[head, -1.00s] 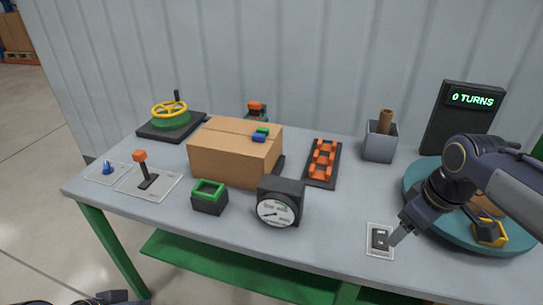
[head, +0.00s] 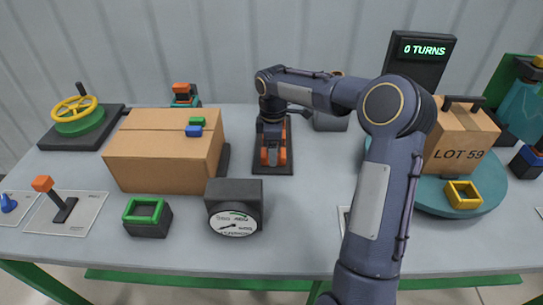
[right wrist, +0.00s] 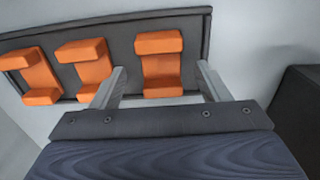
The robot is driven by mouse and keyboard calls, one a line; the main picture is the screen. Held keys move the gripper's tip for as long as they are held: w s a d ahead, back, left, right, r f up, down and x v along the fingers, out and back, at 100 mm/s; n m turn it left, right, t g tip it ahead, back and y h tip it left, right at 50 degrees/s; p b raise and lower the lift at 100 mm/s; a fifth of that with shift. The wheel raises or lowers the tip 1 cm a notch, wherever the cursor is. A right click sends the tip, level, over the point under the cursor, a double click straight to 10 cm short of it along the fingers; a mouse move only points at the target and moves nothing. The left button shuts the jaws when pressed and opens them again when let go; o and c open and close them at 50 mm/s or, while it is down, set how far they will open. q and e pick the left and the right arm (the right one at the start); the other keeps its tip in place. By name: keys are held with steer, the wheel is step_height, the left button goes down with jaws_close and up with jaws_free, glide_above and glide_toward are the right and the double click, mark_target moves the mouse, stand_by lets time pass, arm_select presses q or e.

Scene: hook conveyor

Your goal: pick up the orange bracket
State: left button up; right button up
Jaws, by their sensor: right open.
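Orange brackets lie in a row on a dark rack; the right wrist view shows 3, the nearest to my jaws being the right-hand bracket (right wrist: 160,64). The dark rack (head: 272,171) stands behind the gauge in the head view. My right gripper (head: 272,148) points down over the rack and partly hides it and the brackets. In the right wrist view my right gripper (right wrist: 160,72) is open, one finger on each side of the right-hand bracket, with gaps on both sides. I cannot tell how far above the rack the fingertips are. My left gripper is out of view.
A cardboard box (head: 150,160) stands left of the rack, and a black gauge (head: 233,205) in front. A teal turntable (head: 430,199) carries a box labelled LOT 59 (head: 460,145) and a yellow-rimmed block (head: 462,194) at right.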

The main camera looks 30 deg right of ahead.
steer(key=shift+f, duration=0.95)
steer(key=c, duration=1.1)
steer(key=shift+o, duration=0.2)
steer(key=shift+r, duration=0.1)
